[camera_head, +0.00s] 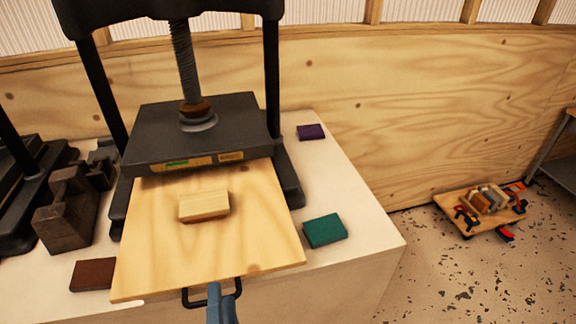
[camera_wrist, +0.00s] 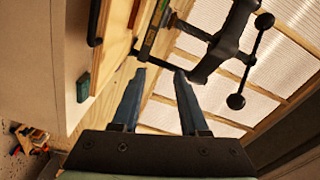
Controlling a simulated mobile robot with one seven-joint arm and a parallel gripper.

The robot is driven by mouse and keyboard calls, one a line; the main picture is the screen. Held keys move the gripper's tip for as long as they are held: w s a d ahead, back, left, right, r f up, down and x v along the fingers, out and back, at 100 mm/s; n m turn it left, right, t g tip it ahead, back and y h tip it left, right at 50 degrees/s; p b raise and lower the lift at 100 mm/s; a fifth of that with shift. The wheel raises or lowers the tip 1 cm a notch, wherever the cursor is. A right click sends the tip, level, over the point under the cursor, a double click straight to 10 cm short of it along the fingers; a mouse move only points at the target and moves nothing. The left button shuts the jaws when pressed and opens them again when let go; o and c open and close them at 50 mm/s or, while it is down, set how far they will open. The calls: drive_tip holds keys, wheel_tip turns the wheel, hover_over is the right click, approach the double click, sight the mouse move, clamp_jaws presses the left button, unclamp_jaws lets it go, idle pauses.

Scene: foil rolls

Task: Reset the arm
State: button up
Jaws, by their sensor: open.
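My gripper (camera_wrist: 158,74) shows in the wrist view as two blue fingers spread well apart with nothing between them. In the head view only a blue part of my gripper (camera_head: 220,304) shows at the bottom edge, overlapping the black handle (camera_head: 190,298) of a wooden board. In the wrist view a black handle (camera_wrist: 95,24) lies left of the fingers and apart from them. The rest of my arm is out of the head view.
The wooden board (camera_head: 160,260) sticks out of a black screw press (camera_head: 140,135) and bears a pale wooden block (camera_head: 204,205). A green block (camera_head: 325,231), a purple block (camera_head: 311,132) and a brown block (camera_head: 93,275) lie on the white counter (camera_head: 365,240). Floor at right holds a cluttered board (camera_head: 452,203).

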drive_tip(key=w+d+r+n+t, duration=0.2)
drive_tip(key=r, duration=0.7)
drive_tip(key=w+d+r+n+t+h, duration=0.1)
drive_tip(key=w+r+n+t, duration=0.15)
drive_tip(key=r, duration=0.55)
drive_tip(key=w+d+r+n+t, duration=0.1)
drive_tip(key=w+d+r+n, duration=0.15)
drive_tip(key=r, duration=0.65)
drive_tip(key=s+d+r+n+t+h, duration=0.1)
drive_tip(key=s+d+r+n+t, duration=0.1)
drive_tip(key=r, duration=0.7)
drive_tip(key=s+d+r+n+t+h, duration=0.2)
drive_tip(key=s+r, duration=0.1)
drive_tip(key=r, duration=0.6)
drive_tip(key=shift+s+r+n+t, duration=0.25)
drive_tip(key=shift+r+n+t, duration=0.05)
drive_tip(key=shift+r+t, duration=0.1)
